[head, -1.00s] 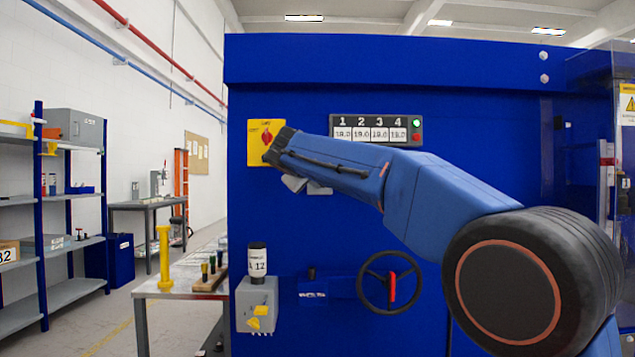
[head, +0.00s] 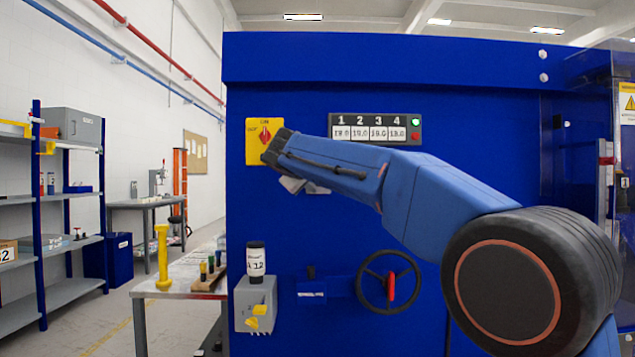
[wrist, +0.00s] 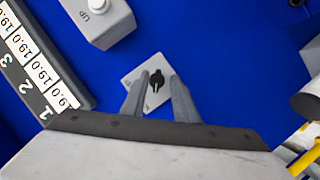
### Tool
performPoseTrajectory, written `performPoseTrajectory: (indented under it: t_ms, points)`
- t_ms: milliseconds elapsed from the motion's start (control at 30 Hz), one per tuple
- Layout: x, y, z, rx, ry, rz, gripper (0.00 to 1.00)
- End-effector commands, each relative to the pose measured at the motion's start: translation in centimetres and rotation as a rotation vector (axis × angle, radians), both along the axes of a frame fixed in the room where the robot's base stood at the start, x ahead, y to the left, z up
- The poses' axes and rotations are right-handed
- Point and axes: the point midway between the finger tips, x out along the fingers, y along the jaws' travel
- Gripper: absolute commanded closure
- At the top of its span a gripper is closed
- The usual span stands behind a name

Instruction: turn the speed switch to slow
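The speed switch (wrist: 157,81) appears to be the small black knob on a square light grey plate (wrist: 133,78) on the blue machine front, in the wrist view. Tiny marks on the plate are too small to read, so its setting is unclear. My gripper (wrist: 160,77) is open, with one grey finger on each side of the knob in the picture. Whether the fingers touch it or stop short of it I cannot tell. In the head view my forearm and wrist hide most of this spot.
A grey box marked UP (wrist: 104,20) and the numbered display panel (wrist: 38,62) are close by. In the head view a yellow plate with a red knob (head: 264,134) sits beside my wrist. A black handwheel (head: 389,282) and a grey box with a bottle (head: 256,258) are below.

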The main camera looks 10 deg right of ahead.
Motion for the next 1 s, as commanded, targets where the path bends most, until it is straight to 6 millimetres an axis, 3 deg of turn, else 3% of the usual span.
performPoseTrajectory:
  t_ms: [700,1000]
  points:
    - [-11.8,5.6,4.2,0.002,-0.009,0.002,0.74]
    - [-14.6,6.9,5.0,0.001,-0.008,-0.002,0.74]
